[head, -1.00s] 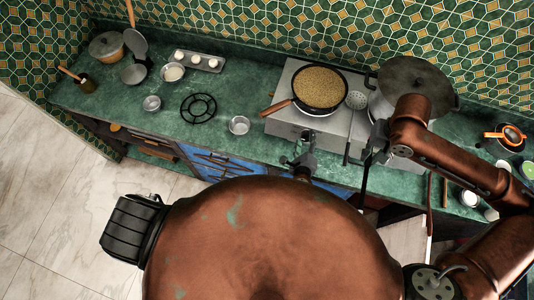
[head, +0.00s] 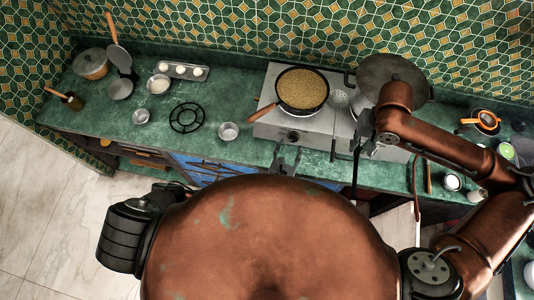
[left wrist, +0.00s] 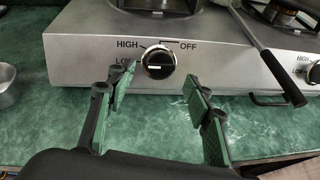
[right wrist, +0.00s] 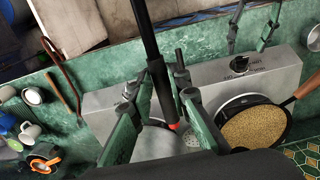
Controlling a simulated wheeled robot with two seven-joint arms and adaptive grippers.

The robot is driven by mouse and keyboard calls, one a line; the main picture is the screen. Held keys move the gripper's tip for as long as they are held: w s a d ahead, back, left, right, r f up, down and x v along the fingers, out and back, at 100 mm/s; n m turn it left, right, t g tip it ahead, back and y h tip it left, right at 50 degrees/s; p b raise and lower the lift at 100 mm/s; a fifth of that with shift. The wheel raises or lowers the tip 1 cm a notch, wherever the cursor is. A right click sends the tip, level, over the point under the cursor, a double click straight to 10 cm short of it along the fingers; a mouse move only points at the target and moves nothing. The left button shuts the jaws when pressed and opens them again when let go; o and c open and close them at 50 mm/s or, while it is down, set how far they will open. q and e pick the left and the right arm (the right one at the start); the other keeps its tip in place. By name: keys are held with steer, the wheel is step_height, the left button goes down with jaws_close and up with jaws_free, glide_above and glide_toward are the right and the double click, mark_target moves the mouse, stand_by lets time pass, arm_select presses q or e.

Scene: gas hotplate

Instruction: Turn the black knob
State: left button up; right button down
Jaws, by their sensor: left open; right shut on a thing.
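The black knob (left wrist: 158,62) is on the front of the silver hotplate (left wrist: 90,65), among printed HIGH, LOW and OFF marks. Its white line lies nearly level. The knob (head: 293,137) also shows in the head view. My left gripper (left wrist: 155,90) is open, its fingers spread to either side below the knob, apart from it. In the head view my left gripper (head: 287,158) is just in front of the hotplate. My right gripper (right wrist: 163,118) is shut on a long black rod (right wrist: 155,65) with a reddish end, over the hotplate's right side.
A small metal bowl (head: 228,131) stands left of the hotplate.

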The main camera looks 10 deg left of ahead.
arm_select(q)
steer(key=s+a+r+n, duration=0.1)
steer(key=s+r, duration=0.2)
steer(key=s, duration=0.3)
steer(key=s+a+f+n+g+y, duration=0.1)
steer(key=s+a+f+n+g, duration=0.2)
steer(key=a+n, duration=0.9)
steer(key=s+a+f+n+g+y+b, duration=0.1)
steer(key=s+a+f+n+g, duration=0.2)
steer(key=a+n, duration=0.9)
steer(key=shift+a+f+n+g+y, duration=0.2)
steer(key=shift+f+n+g+y, duration=0.2)
steer(key=shift+f+n+g, duration=1.35)
steer(key=shift+r+n+t, duration=0.45)
steer(key=shift+r+n, duration=0.1)
steer(key=shift+r, duration=0.15)
